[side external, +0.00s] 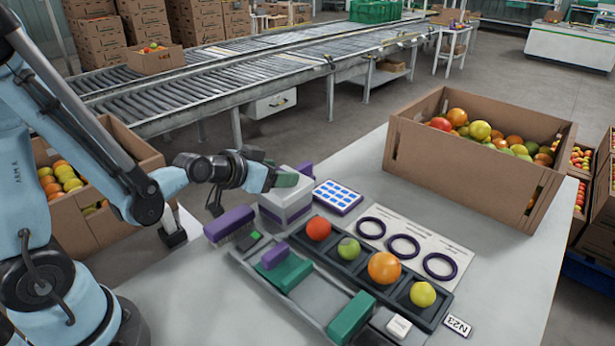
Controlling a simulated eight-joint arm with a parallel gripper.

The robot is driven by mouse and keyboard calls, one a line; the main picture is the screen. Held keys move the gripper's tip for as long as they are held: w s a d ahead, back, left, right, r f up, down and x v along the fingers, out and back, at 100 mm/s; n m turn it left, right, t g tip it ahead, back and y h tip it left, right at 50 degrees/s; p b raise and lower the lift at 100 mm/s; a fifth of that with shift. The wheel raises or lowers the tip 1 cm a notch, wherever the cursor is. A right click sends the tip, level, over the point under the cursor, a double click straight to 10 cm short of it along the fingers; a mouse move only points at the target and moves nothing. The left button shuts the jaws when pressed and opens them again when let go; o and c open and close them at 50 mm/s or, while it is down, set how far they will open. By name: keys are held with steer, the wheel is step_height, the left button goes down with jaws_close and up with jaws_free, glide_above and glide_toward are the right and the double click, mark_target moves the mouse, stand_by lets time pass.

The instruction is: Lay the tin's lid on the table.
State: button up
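A green part shows at the fingertips. Whether the fingers are open, shut or touching the lid is hidden at this angle.
A purple brush (229,224) lies left of the tin, and a blue-and-white case (338,197) to its right. A large carton (455,187) stands back right.

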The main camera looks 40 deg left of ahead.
steer(key=o, duration=0.5)
steer(key=shift+c, duration=0.2)
steer(key=v, duration=1.2)
steer(key=shift+a, duration=0.2)
stand_by(0.5)
steer(key=shift+f, duration=0.1)
steer(key=d+g, duration=0.2)
steer(key=s+d+g, duration=0.1)
steer(key=shift+f+h, duration=0.3)
steer(key=shift+f, duration=0.05)
steer(key=shift+o, duration=0.5)
steer(key=shift+s+d+g, duration=0.15)
steer(key=shift+s+g, duration=0.1)
steer(key=shift+g, duration=0.45)
steer(key=shift+s+g, duration=0.25)
steer(key=shift+g, duration=0.15)
